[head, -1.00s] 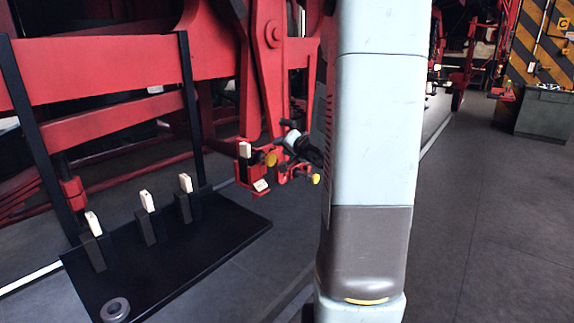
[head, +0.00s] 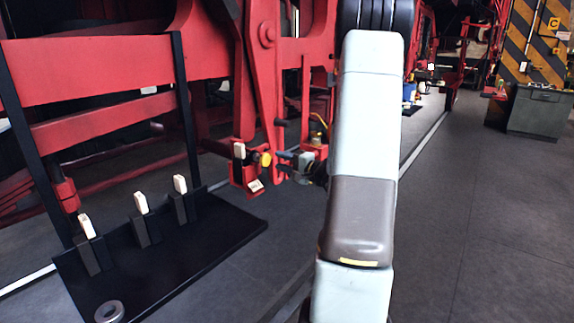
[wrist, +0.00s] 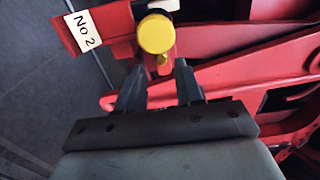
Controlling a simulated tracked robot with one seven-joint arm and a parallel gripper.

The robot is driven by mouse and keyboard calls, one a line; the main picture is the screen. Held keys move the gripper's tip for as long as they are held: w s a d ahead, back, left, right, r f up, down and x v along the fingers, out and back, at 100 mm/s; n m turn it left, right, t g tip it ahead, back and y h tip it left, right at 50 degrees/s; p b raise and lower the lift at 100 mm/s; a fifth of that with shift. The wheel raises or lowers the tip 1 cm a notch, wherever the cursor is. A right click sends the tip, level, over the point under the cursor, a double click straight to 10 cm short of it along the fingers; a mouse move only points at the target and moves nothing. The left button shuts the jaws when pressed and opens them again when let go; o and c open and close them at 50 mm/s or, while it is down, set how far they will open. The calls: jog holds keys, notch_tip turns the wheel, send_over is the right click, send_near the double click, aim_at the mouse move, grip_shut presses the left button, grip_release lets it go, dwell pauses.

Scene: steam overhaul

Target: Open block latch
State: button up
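The block latch appears to be the red bracket (head: 243,176) low on the red frame, with a round yellow knob (head: 265,159) and a pale upright piece (head: 239,150). In the wrist view the yellow knob (wrist: 156,34) lies just beyond my fingertips, and a red plate bears a white "No 2" label (wrist: 83,29). My gripper (wrist: 160,78) is open, its two fingers apart with nothing held. In the head view my gripper (head: 288,158) is just right of the knob. Whether a finger touches it I cannot tell.
A black base plate (head: 190,250) with several white-tipped levers stands at left, with a metal ring (head: 109,311) on it. Red frame bars (head: 90,70) run behind. A grey cabinet (head: 540,110) stands at far right. The floor (head: 450,220) at right is clear.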

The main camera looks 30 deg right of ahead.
aim_at(272, 157)
jog(key=shift+x, duration=2.2)
grip_shut()
jog(key=shift+f, duration=0.1)
